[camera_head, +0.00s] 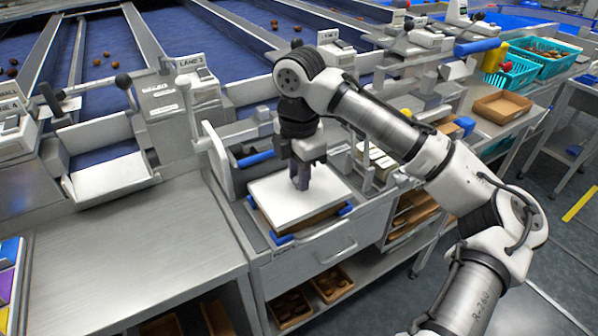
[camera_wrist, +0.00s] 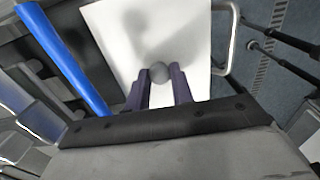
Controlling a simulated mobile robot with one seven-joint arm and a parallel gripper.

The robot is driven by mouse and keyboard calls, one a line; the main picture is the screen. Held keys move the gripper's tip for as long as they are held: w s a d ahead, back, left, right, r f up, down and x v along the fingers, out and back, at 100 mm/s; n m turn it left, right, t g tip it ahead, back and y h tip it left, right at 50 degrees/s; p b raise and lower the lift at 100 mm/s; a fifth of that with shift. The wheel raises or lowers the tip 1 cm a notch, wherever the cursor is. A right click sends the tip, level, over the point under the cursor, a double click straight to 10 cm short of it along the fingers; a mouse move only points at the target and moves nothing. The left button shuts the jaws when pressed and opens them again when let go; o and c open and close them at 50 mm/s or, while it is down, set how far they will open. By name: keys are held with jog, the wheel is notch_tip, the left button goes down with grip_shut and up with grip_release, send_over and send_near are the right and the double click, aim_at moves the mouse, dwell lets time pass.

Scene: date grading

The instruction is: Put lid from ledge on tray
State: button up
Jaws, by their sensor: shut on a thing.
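The lid (camera_head: 322,193) is a flat white panel lying over a brown tray (camera_head: 318,219) in the head view. The tray's brown side shows under the lid's front edge, between blue corner pieces. I cannot tell whether the lid is fully seated. My gripper (camera_head: 300,183) points down at the middle of the lid. In the wrist view the lid (camera_wrist: 190,40) fills the upper middle, and my gripper (camera_wrist: 161,86) is shut on its round grey knob (camera_wrist: 159,72). The knob is hidden by the fingers in the head view.
A metal drawer unit (camera_head: 340,248) with a handle stands under the tray. A blue bar (camera_head: 256,158) lies behind the lid. A bare metal bench (camera_head: 130,250) is free at the left.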

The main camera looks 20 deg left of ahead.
jog(key=shift+f, duration=0.6)
dwell(0.3)
jog(key=o, duration=1)
jog(key=shift+o, duration=0.6)
jog(key=o, duration=0.3)
notch_tip(320, 180, up, 7)
jog(key=p, duration=0.6)
jog(key=shift+p, duration=0.4)
